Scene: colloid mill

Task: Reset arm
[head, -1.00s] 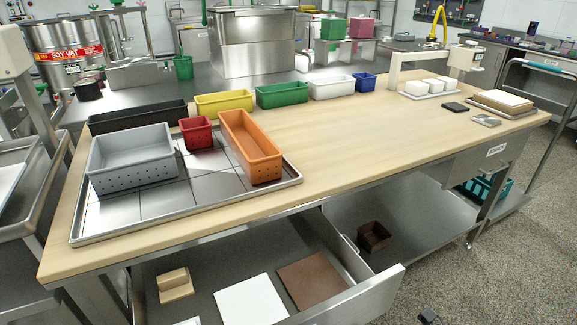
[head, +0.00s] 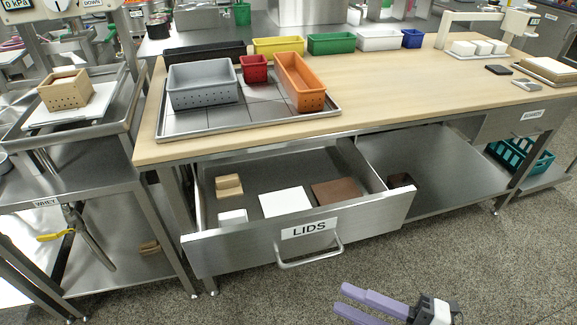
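My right gripper (head: 342,298) shows at the bottom edge of the head view. Its two purple fingers point left and are apart, with nothing between them. It is over the speckled floor, in front of the open drawer labelled LIDS (head: 309,230), and touches nothing that I can see. The rest of the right arm is out of view or cut off. My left gripper is not in view.
The drawer juts out from the wooden-topped table (head: 400,95) and holds several lids. A metal tray (head: 240,125) with bins sits on the table. A steel cart (head: 70,185) stands at left. Floor (head: 480,260) at lower right is clear.

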